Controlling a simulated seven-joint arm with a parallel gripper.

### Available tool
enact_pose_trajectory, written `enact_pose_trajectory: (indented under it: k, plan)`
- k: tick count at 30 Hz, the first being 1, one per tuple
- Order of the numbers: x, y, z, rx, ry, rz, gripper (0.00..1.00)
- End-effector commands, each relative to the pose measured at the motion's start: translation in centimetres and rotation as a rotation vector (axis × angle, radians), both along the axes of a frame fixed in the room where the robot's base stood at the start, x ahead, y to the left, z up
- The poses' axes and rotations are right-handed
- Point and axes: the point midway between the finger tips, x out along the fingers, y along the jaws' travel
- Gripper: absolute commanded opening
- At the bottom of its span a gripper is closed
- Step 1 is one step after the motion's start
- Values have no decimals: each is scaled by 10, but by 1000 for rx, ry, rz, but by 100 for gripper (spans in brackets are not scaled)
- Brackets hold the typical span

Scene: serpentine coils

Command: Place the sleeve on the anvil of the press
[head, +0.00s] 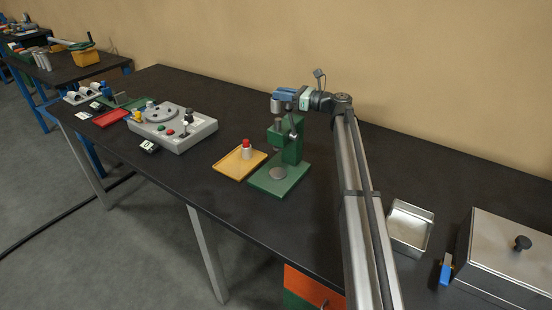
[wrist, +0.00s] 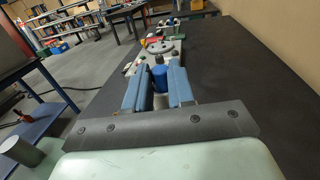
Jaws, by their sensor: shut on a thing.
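The green press (head: 292,142) stands on the black bench. Its round grey anvil (head: 278,173) sits on the base plate, and nothing shows on it. My gripper (head: 281,98) is high, at the level of the press top in the head view; its exact distance from the press is unclear. In the wrist view its blue jaws (wrist: 159,90) are shut on a sleeve with a blue upper part (wrist: 159,76) and a pale grey lower part. A similar grey piece with a red top (head: 246,149) stands upright on the yellow tray left of the press.
The yellow tray (head: 229,165) lies beside the press base. A grey device with a dial (head: 172,128) is further left. An open metal bin (head: 409,229) and a lidded metal box (head: 505,255) stand at the right.

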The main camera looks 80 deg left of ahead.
Motion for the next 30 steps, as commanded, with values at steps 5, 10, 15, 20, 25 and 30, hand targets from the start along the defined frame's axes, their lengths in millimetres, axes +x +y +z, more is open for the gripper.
enact_pose_trajectory:
  k: [5, 10, 15, 20, 25, 30]
  plan:
    - [45, -49, -11, 1, 5, -133, 0]
    - [76, -84, -22, 3, 8, -240, 0]
    - [101, -113, -30, 5, 10, -325, 0]
    - [92, -144, -45, 9, 13, -372, 0]
    - [71, -190, -68, 11, 15, -426, 0]
    - [46, -250, -95, 11, 13, -499, 0]
